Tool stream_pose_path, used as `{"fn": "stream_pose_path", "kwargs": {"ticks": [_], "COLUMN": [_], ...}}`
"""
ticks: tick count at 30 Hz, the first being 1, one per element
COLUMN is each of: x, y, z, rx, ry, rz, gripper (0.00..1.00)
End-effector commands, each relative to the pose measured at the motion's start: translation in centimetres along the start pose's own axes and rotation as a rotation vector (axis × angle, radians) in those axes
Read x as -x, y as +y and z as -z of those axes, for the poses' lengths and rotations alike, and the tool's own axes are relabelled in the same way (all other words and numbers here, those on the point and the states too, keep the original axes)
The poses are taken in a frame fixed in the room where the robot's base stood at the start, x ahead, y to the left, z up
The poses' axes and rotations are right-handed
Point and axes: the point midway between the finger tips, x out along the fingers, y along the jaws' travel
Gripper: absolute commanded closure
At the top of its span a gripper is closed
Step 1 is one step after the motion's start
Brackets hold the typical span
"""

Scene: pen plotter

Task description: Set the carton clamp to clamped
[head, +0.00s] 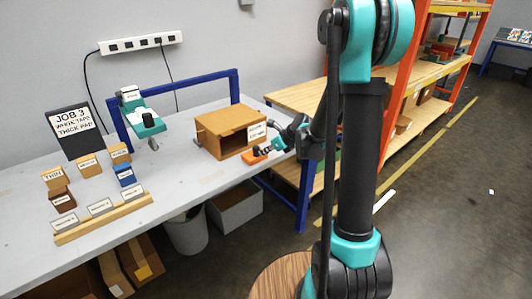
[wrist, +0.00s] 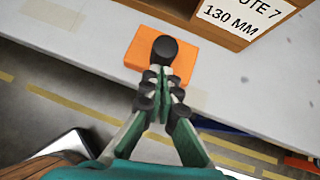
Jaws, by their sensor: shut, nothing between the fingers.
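The carton clamp shows as an orange block (head: 253,156) on the table's front edge, beside the front of a brown open-fronted carton (head: 220,145). In the wrist view the orange block (wrist: 183,70) has a round black knob (wrist: 165,47) over its middle. My gripper (wrist: 160,76) is shut and empty, with its tips at or just in front of the knob; whether they touch it I cannot tell. In the head view my gripper (head: 272,147) is close to the right of the orange block. My fingers hide part of the block, and the clamp's setting is not clear.
A label (wrist: 243,14) reading "130 MM" is on the carton's front. Further left on the table (head: 185,178) are a teal device (head: 145,125), a job sign (head: 75,126) and several small labelled blocks. A blue frame stands behind. Bins are under the table.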

Motion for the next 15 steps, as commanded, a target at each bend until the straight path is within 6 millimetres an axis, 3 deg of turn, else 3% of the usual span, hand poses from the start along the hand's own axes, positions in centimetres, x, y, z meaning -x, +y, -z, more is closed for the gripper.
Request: {"fn": "stream_pose_path", "kwargs": {"ticks": [15], "x": [-3.2], "y": [-0.9], "z": [-3.3], "rx": [0.0], "ry": [-0.001], "rz": [0.0], "gripper": [1.0]}}
